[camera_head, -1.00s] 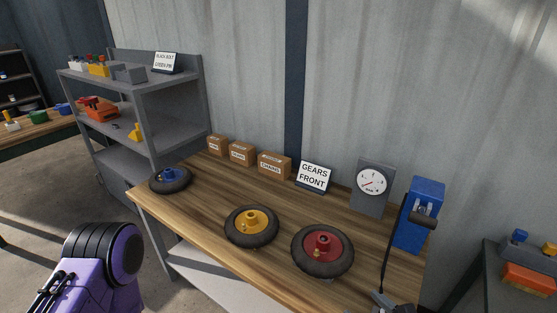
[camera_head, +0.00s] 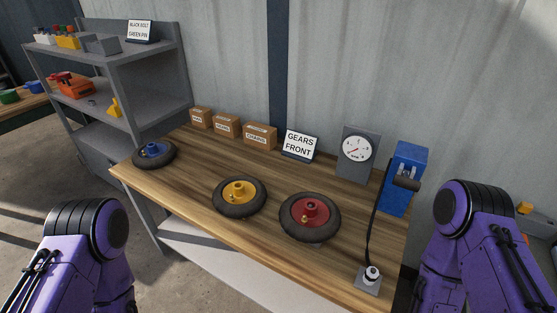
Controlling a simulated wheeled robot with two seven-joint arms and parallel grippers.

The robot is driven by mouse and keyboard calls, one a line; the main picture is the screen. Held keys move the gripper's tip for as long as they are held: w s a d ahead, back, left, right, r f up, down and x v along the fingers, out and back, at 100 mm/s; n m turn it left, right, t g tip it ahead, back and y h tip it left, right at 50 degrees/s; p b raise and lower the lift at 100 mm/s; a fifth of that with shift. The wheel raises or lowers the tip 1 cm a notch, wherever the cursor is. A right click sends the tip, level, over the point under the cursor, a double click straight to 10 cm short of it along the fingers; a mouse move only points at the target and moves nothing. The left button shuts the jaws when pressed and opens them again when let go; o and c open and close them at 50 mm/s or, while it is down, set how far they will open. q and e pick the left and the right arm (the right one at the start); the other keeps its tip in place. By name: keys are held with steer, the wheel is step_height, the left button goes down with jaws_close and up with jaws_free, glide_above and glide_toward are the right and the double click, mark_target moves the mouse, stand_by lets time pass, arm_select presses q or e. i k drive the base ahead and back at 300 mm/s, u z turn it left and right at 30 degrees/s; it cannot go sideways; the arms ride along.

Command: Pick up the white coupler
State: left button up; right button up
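A small white coupler (camera_head: 372,273) stands upright on a grey square base (camera_head: 368,288) at the front right corner of the wooden table. A black hose (camera_head: 371,225) runs from it up to the blue pump unit (camera_head: 407,172). My purple left arm shows at the lower left and my purple right arm at the lower right, beside the table's right edge. Both grippers are outside the view.
Wheels with blue (camera_head: 154,153), yellow (camera_head: 239,197) and red (camera_head: 310,217) hubs lie on the wooden table (camera_head: 185,180). A gauge (camera_head: 357,150), a "GEARS FRONT" sign (camera_head: 299,144) and small cardboard boxes (camera_head: 259,136) stand along the back. A grey shelf (camera_head: 112,70) is at left.

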mark_target(370, 277)
steer(key=u, duration=0.5)
steer(key=k, duration=1.15)
steer(key=z, duration=0.7)
steer(key=i, duration=1.05)
steer(key=z, duration=0.45)
